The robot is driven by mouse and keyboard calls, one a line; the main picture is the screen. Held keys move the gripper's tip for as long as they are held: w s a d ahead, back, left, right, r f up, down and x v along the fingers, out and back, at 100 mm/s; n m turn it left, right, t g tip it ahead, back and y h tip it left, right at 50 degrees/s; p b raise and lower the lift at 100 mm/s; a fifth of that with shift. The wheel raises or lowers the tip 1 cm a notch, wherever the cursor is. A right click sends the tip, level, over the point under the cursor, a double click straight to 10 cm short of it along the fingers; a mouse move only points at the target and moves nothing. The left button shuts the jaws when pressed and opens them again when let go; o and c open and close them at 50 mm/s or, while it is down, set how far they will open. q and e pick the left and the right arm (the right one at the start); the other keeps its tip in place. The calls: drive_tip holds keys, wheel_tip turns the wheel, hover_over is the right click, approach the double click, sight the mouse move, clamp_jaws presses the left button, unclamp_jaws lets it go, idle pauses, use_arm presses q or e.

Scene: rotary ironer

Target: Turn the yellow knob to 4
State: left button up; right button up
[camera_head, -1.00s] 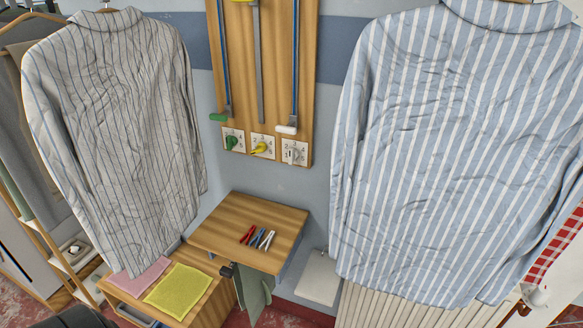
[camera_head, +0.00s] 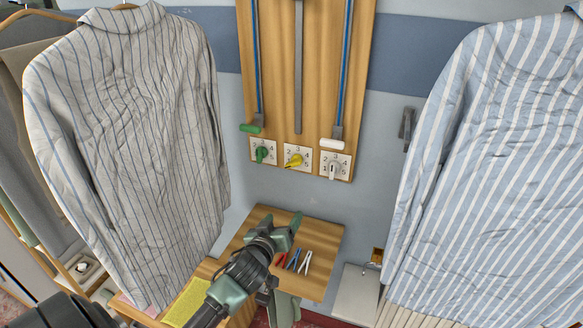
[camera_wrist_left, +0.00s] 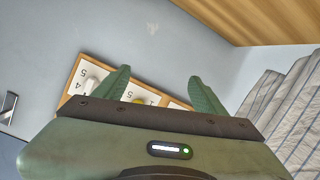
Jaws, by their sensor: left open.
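The yellow knob (camera_head: 294,161) sits on a white numbered dial plate low on the wooden wall board, between the green knob (camera_head: 262,154) and the white knob (camera_head: 334,170). Its handle slants toward the lower left; I cannot read which number it marks. My left gripper (camera_head: 282,222) is open and empty, below the knobs and over the small wooden table. In the left wrist view, its fingers (camera_wrist_left: 160,82) stand apart, with part of the yellow knob (camera_wrist_left: 138,101) showing between them, beyond the gripper. The rest of that knob is hidden. My right gripper is not in view.
The wooden board (camera_head: 283,90) carries upright rods, with green and white handles just above the dials. Clothespins (camera_head: 293,262) lie on the table (camera_head: 325,238). A striped shirt (camera_head: 130,150) hangs left and a blue striped shirt (camera_head: 490,170) right.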

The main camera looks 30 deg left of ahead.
sight(292, 166)
use_arm(q)
drive_tip(key=w+a+r+n+t, duration=0.2)
drive_tip(key=w+a+r+t, duration=0.15)
drive_tip(key=r, duration=0.55)
drive_tip(key=x, duration=0.4)
drive_tip(key=p+x, duration=0.1)
drive_tip(key=x, duration=0.3)
drive_tip(key=shift+w+d+f, duration=0.15)
drive_tip(key=shift+f, duration=0.1)
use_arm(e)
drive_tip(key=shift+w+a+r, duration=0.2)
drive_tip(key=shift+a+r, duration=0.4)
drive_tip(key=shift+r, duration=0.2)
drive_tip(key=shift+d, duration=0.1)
use_arm(q)
drive_tip(key=shift+g, duration=0.25)
drive_tip(key=c, duration=1.4)
drive_tip(key=shift+o, duration=0.2)
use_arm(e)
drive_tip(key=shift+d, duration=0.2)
